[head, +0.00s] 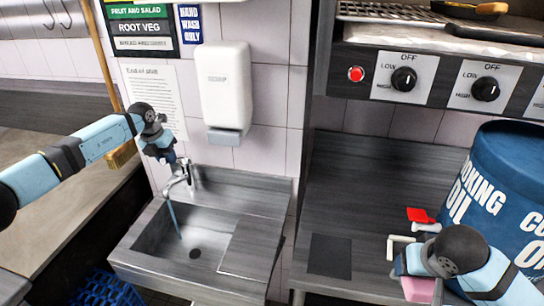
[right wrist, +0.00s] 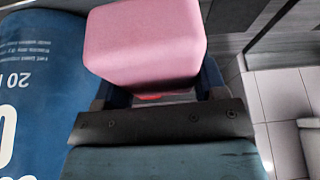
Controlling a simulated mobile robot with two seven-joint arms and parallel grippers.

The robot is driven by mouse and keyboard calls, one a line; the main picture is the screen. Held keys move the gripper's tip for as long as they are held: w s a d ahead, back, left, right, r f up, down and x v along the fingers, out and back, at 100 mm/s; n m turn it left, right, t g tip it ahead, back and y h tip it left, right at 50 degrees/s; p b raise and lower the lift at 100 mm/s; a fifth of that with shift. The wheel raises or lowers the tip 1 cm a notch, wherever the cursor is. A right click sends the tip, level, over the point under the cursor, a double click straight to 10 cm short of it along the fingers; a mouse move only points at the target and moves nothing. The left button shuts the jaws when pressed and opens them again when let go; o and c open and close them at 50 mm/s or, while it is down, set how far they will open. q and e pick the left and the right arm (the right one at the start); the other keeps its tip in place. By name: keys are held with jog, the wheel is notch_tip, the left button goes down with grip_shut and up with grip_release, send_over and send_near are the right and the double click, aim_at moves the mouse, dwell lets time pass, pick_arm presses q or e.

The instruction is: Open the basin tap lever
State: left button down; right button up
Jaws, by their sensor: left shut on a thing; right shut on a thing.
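The basin tap (head: 190,180) is a chrome tap at the back of the steel hand basin (head: 146,254). A blue stream of water (head: 173,218) runs from its spout down into the bowl. My left gripper (head: 181,163) is at the top of the tap, shut on the tap lever, which its fingers mostly hide. My right gripper (head: 410,272) is at the lower right over the steel counter, shut on a pink block. The pink block (right wrist: 145,45) fills the jaws in the right wrist view.
A white soap dispenser (head: 226,88) hangs on the wall above the basin. A blue cooking oil drum (head: 508,165) stands beside my right arm. Small red and white items (head: 420,216) lie near it. A blue crate (head: 105,288) is at lower left.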

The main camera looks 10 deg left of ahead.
pick_arm(q)
jog(key=shift+w+r+g, duration=0.35)
jog(key=shift+r+g, duration=0.05)
pick_arm(e)
jog(key=shift+w, duration=0.15)
pick_arm(q)
jog(key=shift+w+r+g, duration=0.2)
jog(key=shift+r+g, duration=0.1)
jog(key=c, duration=1)
grip_release()
pick_arm(e)
jog(key=shift+w, duration=0.1)
pick_arm(q)
notch_tip(320, 180, up, 12)
jog(key=a+b, duration=0.2)
jog(key=b, duration=0.1)
jog(key=shift+s+f, duration=0.15)
jog(key=shift+s, duration=0.05)
pick_arm(e)
notch_tip(320, 180, down, 3)
jog(key=shift+r, duration=0.15)
